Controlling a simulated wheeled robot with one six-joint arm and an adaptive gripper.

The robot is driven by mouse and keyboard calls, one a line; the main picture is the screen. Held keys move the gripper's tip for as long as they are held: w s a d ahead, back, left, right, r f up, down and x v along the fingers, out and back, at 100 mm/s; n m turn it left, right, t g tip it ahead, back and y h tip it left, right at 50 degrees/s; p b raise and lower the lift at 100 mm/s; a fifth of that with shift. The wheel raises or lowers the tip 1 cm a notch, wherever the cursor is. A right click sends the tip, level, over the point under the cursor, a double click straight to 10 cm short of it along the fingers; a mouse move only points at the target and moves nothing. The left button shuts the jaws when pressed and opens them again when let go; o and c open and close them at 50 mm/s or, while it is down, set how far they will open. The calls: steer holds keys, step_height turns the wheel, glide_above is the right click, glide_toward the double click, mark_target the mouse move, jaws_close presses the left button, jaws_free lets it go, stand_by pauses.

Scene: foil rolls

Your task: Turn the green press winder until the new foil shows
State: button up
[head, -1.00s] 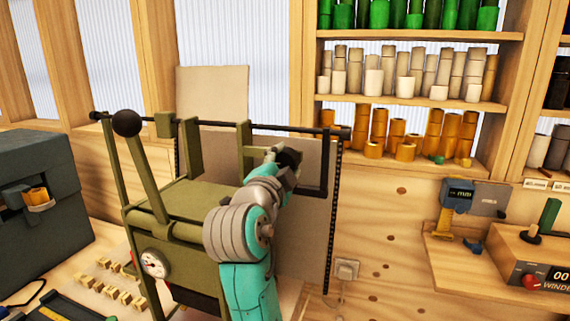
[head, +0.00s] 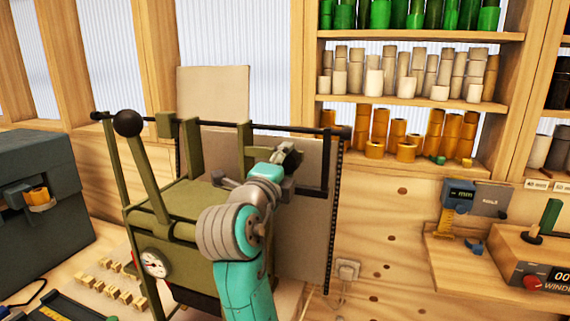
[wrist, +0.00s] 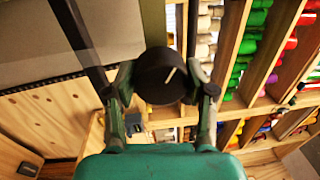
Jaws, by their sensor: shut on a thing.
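The olive-green press (head: 185,205) stands left of centre in the head view, with a ball-topped lever (head: 128,122) and a round gauge (head: 153,263). My gripper (head: 288,156) is at its upper right side, in front of the pale panel. In the wrist view my gripper (wrist: 160,88) is shut on a dark round knob (wrist: 158,82), which I take for the winder. A short pale line shows on the knob's face. My wrist and fingers hide most of the winder in the head view. I cannot make out any foil on the press.
A black bar (head: 285,130) runs along the press top, with a bent arm (head: 325,165) hanging at its right end, close to my gripper. Shelves of green, pale and gold rolls (head: 395,135) stand behind right. A dark box (head: 40,220) stands left.

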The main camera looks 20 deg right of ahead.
stand_by(0.3)
steer(key=o, duration=1.1)
steer(key=shift+o, duration=0.2)
steer(key=r+v, duration=0.1)
steer(key=v, duration=1.1)
steer(key=shift+f, duration=0.45)
